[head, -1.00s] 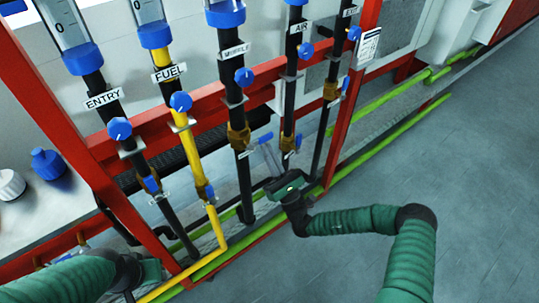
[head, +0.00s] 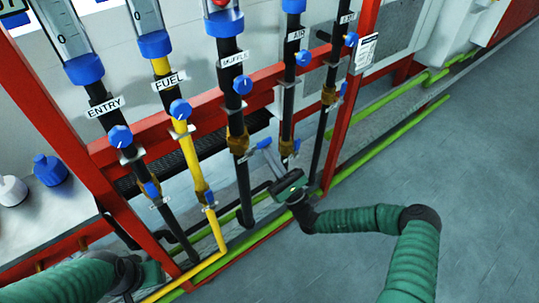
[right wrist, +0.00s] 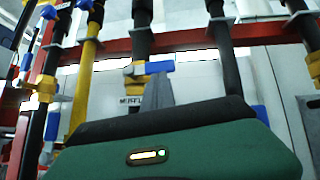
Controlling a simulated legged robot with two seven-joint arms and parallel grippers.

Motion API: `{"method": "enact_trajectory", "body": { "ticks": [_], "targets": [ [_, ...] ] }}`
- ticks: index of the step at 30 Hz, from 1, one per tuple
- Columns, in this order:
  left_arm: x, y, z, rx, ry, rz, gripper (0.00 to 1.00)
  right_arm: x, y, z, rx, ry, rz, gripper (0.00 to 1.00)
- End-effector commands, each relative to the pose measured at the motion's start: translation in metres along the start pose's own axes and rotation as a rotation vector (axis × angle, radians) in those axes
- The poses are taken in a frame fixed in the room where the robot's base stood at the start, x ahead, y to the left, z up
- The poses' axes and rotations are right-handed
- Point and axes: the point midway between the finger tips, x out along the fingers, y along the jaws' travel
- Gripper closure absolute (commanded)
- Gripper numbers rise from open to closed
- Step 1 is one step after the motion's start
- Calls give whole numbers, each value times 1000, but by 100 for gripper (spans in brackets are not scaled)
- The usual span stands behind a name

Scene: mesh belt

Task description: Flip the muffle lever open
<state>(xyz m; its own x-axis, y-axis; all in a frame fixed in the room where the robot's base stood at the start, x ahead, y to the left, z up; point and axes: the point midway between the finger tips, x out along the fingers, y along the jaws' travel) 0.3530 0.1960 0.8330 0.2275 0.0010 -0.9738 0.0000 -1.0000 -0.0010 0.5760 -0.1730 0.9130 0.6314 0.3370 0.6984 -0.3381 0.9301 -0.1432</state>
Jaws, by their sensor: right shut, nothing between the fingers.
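The muffle pipe (head: 243,190) is black, with a white MUFFLE label (head: 235,60) and a brass valve (head: 236,140). The muffle lever (head: 265,142) is blue and sticks out to the right, across the pipe. It also shows in the right wrist view (right wrist: 160,67), beside the brass valve (right wrist: 134,76). My right gripper (head: 268,153) is shut and empty. Its grey fingertips (right wrist: 158,88) lie just below the lever in the wrist view; I cannot tell whether they touch it. My left gripper (head: 148,273) is low at the left, its fingers unclear.
The yellow FUEL pipe (head: 190,150) and black ENTRY pipe (head: 172,220) stand to the left, the AIR pipe (head: 290,95) to the right. A red frame (head: 345,120) surrounds them. Green pipes (head: 395,138) run along the floor. The grey floor at right is clear.

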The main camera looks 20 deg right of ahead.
Motion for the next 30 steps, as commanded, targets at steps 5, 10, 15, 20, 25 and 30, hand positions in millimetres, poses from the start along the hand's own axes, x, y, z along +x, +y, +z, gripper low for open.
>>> {"method": "enact_trajectory", "body": {
  "ticks": [5, 10, 15, 20, 25, 30],
  "targets": [
    [-9, 0, -2, 0, 0, 0, 64, 5, -4, 5, -51, -2, 48, 100],
    [-20, 0, -5, 0, 0, 0, 64, 11, -9, 11, -134, -2, 130, 100],
    [-34, 0, -8, 0, 0, 0, 64, 18, -14, 17, -248, -1, 243, 100],
    [-47, 0, -11, 0, 0, 0, 64, 24, -16, 24, -354, -2, 352, 100],
    [-61, 0, -14, 0, 0, 0, 64, 31, -17, 31, -469, -1, 467, 100],
    [-76, 0, -18, 0, 0, 0, 64, 39, -16, 39, -582, -2, 581, 100]
  ]
}}
